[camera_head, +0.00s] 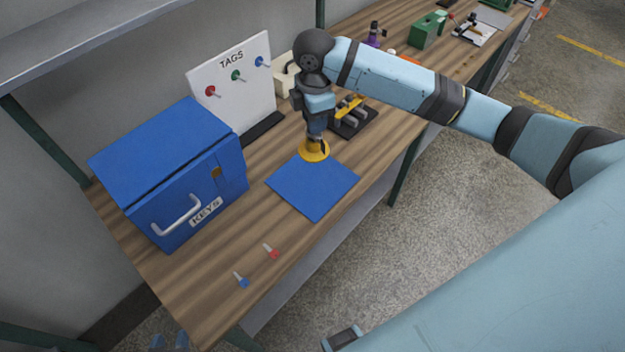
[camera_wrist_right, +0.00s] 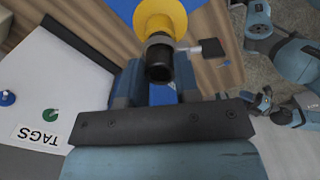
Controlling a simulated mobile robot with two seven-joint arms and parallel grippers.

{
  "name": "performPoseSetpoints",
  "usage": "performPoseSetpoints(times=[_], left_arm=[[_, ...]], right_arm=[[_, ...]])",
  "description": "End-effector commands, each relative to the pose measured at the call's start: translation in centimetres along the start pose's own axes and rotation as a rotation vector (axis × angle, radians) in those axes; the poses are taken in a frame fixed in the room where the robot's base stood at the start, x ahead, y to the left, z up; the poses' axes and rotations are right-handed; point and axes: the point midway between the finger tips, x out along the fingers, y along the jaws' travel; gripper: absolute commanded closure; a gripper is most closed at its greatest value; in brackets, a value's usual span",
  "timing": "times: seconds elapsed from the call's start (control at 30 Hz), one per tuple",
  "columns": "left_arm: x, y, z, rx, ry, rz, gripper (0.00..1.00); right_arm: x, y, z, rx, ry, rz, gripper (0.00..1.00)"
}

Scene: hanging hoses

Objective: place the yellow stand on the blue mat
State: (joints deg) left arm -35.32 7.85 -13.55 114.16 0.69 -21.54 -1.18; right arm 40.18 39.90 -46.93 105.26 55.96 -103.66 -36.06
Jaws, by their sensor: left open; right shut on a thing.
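The yellow stand (camera_head: 314,152) has a round yellow base and a dark post. My right gripper (camera_head: 316,135) points down and is shut on its post. The stand is at the far corner of the flat blue mat (camera_head: 312,190), overlapping that corner in the head view; I cannot tell whether it touches. The right wrist view shows the yellow base (camera_wrist_right: 160,18) and dark post close up, with part of the blue mat (camera_wrist_right: 120,8) behind.
A blue KEYS box (camera_head: 170,170) stands left of the mat. A white TAGS board (camera_head: 232,80) stands behind it. A dark rack (camera_head: 352,122) is near my right gripper. Most of the mat is bare.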

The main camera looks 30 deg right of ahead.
Motion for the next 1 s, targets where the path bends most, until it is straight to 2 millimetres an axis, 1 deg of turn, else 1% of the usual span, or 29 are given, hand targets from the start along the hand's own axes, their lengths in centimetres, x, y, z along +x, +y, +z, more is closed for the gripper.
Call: performPoseSetpoints(times=[0.03, 0.1, 0.2, 0.3, 0.4, 0.47, 0.57, 0.8, 0.9, 1.0], left_arm=[[0.1, 0.0, 0.1, 0.000, 0.001, 0.000, 0.57], [0.2, 0.0, 0.1, 0.000, 0.001, 0.000, 0.57], [0.2, 0.0, 0.2, 0.000, 0.002, 0.000, 0.57], [0.3, -0.1, 0.2, 0.000, 0.002, 0.000, 0.57], [0.2, -0.1, 0.1, 0.000, 0.002, -0.001, 0.57], [0.2, -0.2, 0.1, 0.001, 0.002, -0.002, 0.57], [0.0, -0.2, -0.1, 0.001, 0.002, -0.003, 0.57], [-0.3, -0.5, -0.6, 0.003, 0.004, -0.008, 0.57], [-0.4, -0.5, -0.7, 0.004, 0.004, -0.010, 0.57], [-0.4, -0.6, -0.7, 0.004, 0.003, -0.010, 0.57]], right_arm=[[-1.1, 0.7, 0.1, -0.084, 0.000, 0.005, 1.00], [-2.4, 1.3, 0.3, -0.204, 0.000, 0.004, 1.00], [-3.8, 1.9, 0.5, -0.336, 0.001, 0.003, 1.00], [-4.6, 2.2, 0.6, -0.417, 0.000, 0.002, 1.00], [-4.5, 2.3, 0.7, -0.455, 0.001, -0.001, 1.00], [-3.7, 2.3, 0.7, -0.461, 0.001, -0.003, 1.00], [-1.4, 2.2, 0.7, -0.462, 0.001, -0.005, 1.00], [5.2, 2.2, 0.6, -0.460, 0.002, -0.005, 1.00], [7.6, 2.3, 0.7, -0.459, 0.002, -0.004, 1.00], [9.4, 2.3, 0.6, -0.460, 0.001, -0.001, 1.00]])
